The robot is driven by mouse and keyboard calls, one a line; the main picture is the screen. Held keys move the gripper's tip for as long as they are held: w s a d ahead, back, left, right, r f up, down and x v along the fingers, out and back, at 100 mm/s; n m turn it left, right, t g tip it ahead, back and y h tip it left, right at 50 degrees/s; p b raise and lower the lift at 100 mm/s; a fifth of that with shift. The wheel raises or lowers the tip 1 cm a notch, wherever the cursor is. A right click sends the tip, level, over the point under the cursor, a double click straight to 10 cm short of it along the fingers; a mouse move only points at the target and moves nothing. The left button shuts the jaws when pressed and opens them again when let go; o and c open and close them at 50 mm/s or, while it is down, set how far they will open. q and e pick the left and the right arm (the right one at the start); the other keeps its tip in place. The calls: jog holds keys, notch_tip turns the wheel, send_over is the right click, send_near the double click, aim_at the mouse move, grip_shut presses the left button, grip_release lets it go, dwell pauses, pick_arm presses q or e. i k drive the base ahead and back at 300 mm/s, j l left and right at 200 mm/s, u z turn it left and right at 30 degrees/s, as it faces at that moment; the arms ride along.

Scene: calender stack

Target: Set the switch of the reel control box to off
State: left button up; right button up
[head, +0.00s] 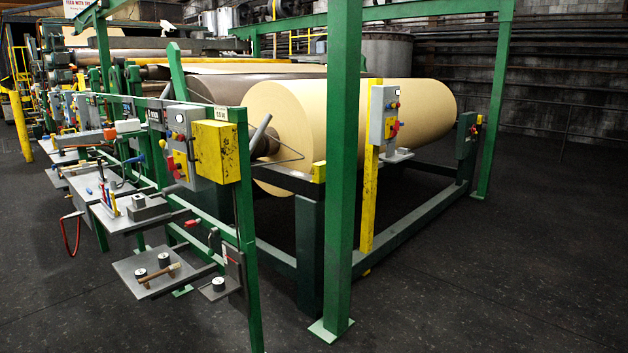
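A grey control box (384,112) with red, yellow and blue controls is mounted on a yellow post (369,205) in front of the large cream paper reel (300,105). Another grey control box (182,122) with coloured controls hangs on the green frame at the left, beside a yellow box (217,151). I see no label that tells which is the reel control box. The switch positions are too small to read. Neither of my grippers is in view.
A green upright (343,170) stands in front of the reel, left of the yellow post. Small shelves (160,272) with tools stick out from the left frame. A low green rail (420,222) runs along the reel stand. The dark floor (500,280) at the right is clear.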

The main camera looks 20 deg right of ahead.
aim_at(397, 129)
jog(key=i+l, duration=0.25)
jog(key=l, duration=0.4)
jog(key=i+l, duration=0.3)
jog(key=l, duration=0.3)
jog(key=i+l, duration=0.25)
jog(key=l, duration=0.4)
jog(key=i+l, duration=0.25)
jog(key=l, duration=0.4)
jog(key=i+l, duration=0.3)
jog(key=l, duration=0.3)
jog(key=i+l, duration=0.25)
jog(key=l, duration=0.4)
jog(key=i+l, duration=0.3)
jog(key=l, duration=0.35)
jog(key=i+l, duration=0.25)
jog(key=l, duration=0.35)
jog(key=i+l, duration=0.15)
jog(key=l, duration=0.25)
jog(key=i+l, duration=0.1)
jog(key=l, duration=0.25)
jog(key=i+l, duration=0.15)
jog(key=l, duration=0.25)
jog(key=i+l, duration=0.1)
jog(key=l, duration=0.25)
jog(key=i+l, duration=0.15)
jog(key=l, duration=0.25)
